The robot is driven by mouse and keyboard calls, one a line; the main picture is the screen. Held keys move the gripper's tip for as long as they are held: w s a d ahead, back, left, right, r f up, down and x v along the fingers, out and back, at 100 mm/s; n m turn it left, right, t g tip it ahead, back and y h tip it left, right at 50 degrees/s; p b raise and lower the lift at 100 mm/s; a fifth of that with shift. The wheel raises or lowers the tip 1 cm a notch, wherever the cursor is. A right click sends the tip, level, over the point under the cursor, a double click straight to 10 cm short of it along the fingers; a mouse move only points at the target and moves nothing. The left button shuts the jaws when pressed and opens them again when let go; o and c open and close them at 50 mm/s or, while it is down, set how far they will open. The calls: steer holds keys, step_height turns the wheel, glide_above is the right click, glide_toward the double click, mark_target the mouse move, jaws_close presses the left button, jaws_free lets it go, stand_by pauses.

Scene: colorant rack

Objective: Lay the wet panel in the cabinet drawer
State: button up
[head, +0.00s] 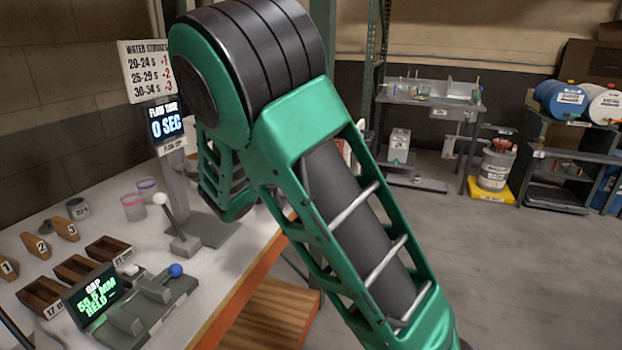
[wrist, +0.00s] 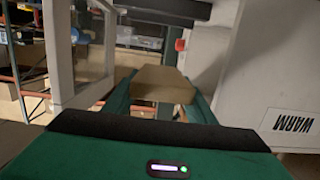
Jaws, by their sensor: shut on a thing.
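In the wrist view, my gripper (wrist: 162,100) is shut on a flat tan piece, the panel (wrist: 163,84), held between its two green fingers. Whether its surface is wet cannot be told. A pale cabinet (wrist: 265,65) marked WARM stands close on the right of the gripper. A drawer cannot be made out clearly. In the head view my green arm fills the middle, and the gripper and panel are out of sight.
In the wrist view, a grey upright frame (wrist: 52,50) stands close on the left. In the head view, a white bench (head: 205,262) at left carries small numbered blocks, wooden trays (head: 110,251) and a gauge display (head: 92,297). Open floor (head: 490,270) lies at right.

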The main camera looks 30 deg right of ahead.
steer(key=w+d+f, duration=0.1)
steer(key=d, duration=0.1)
steer(key=w+d+f, duration=0.1)
steer(key=d+f, duration=0.1)
steer(key=w+d+f, duration=0.1)
steer(key=d, duration=0.1)
steer(key=shift+w+d+f, duration=0.2)
steer(key=shift+w+d, duration=0.05)
steer(key=shift+w, duration=0.15)
steer(key=shift+f, duration=2)
steer(key=o, duration=1.1)
steer(key=shift+f, duration=0.1)
steer(key=shift+c, duration=0.2)
steer(key=v, duration=1.2)
steer(key=shift+s+a, duration=0.1)
steer(key=shift+s, duration=0.05)
